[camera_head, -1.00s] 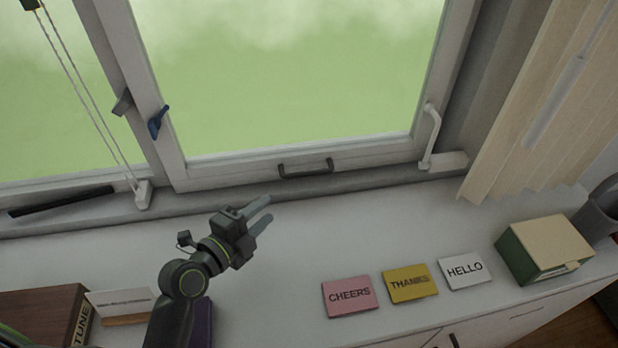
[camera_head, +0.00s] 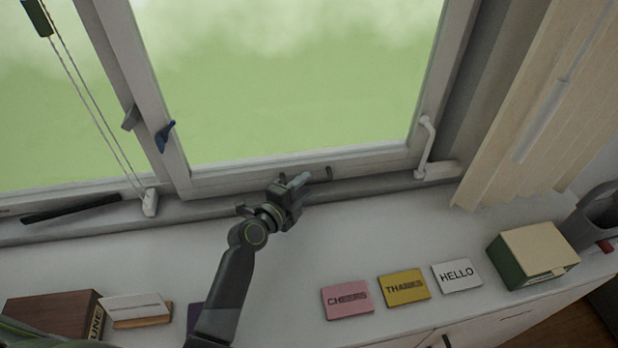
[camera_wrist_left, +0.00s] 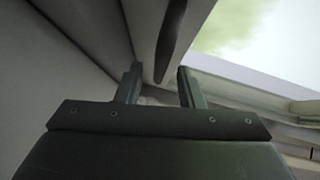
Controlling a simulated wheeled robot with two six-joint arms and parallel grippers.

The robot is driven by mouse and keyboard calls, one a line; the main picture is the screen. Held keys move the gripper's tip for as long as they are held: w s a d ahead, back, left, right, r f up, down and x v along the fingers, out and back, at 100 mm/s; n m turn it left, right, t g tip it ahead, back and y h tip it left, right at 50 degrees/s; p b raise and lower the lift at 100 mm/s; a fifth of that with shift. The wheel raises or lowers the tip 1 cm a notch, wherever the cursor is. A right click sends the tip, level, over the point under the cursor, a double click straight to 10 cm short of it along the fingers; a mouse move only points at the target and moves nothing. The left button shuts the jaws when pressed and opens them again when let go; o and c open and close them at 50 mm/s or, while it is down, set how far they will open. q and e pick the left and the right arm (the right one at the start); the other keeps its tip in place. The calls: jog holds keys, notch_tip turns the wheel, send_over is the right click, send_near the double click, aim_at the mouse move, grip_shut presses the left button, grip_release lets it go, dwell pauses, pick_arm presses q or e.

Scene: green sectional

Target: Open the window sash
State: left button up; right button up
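The window sash (camera_head: 380,160) is a pale frame around a large pane and looks shut. A dark bar handle (camera_head: 328,172) sits on its bottom rail, partly hidden by my left gripper (camera_head: 303,180). My left gripper is at that handle, fingers pointing right. In the left wrist view the two fingers (camera_wrist_left: 161,86) stand apart with nothing gripped between them. A dark bar (camera_wrist_left: 172,40), probably the handle, shows just ahead of the gap. I cannot tell whether they touch. A blue latch (camera_head: 165,135) is on the sash's left stile. My right gripper is out of view.
A white lever (camera_head: 427,145) stands at the sash's lower right. Pink (camera_head: 347,300), yellow (camera_head: 404,287) and white (camera_head: 457,275) cards, a green box (camera_head: 533,255) and a brown box (camera_head: 50,315) lie on the counter. Blinds (camera_head: 530,120) hang right. The counter's middle is clear.

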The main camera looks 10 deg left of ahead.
pick_arm(q)
jog(key=shift+x, duration=1.45)
grip_shut()
